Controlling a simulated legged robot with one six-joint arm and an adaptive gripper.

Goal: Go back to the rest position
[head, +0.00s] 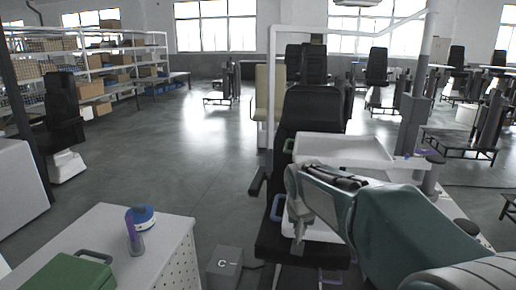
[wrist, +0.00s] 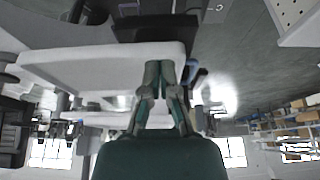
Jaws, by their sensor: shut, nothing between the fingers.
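My gripper (wrist: 160,68) shows in the wrist view, with its two dark green fingers together and nothing between them. That view is upside down. The fingers overlap the edge of a white tray (wrist: 95,65) in the picture; I cannot tell how far apart they are. In the head view my teal and grey arm comes in from the lower right and is folded in front of a black chair (head: 312,112) and the white tray (head: 345,150). The fingers cannot be made out in the head view.
A white cabinet (head: 165,232) at lower left carries a green case (head: 68,274) and a blue-and-white round item (head: 141,216). A grey box (head: 224,268) stands on the floor beside it. Shelves (head: 95,70) with cartons line the back left. Open floor (head: 180,150) lies at centre left.

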